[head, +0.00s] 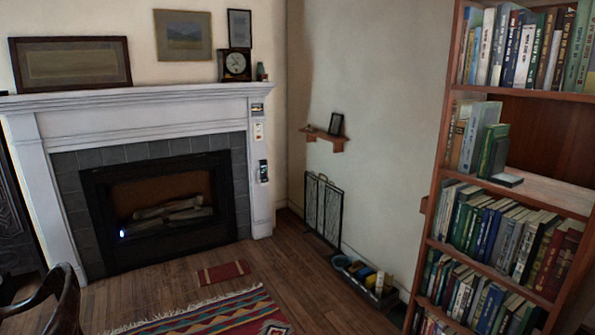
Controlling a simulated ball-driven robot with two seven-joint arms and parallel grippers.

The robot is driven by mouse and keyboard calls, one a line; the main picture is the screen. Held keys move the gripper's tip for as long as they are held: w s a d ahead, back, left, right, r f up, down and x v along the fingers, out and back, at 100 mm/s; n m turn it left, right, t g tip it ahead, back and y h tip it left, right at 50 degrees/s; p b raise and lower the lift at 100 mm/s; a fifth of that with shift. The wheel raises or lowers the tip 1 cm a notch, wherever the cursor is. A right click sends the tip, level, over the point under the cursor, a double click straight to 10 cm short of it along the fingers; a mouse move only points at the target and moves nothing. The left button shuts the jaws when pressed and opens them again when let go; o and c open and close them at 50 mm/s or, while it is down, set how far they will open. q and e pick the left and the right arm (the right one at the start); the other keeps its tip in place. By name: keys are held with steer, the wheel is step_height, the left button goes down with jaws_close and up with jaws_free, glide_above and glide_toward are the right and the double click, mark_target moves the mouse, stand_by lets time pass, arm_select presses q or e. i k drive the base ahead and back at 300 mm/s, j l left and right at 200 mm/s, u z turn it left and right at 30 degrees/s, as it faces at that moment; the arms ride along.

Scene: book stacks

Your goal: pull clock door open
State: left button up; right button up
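A small dark mantel clock (235,65) with a round pale face stands near the right end of the white mantelpiece (150,98). Its front faces the room. It is too small in the view to tell whether its door is shut or ajar. Neither of my grippers is in the head view, and nothing touches the clock.
A bookcase (437,180) full of books stands at the right. A wooden chair (66,298) is at the lower left. A striped rug (215,315) and a small red mat (223,273) lie on the wooden floor (180,280) before the fireplace (160,210). A fire screen (323,208) leans by the wall.

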mark_target(250, 55)
steer(key=i, duration=2.5)
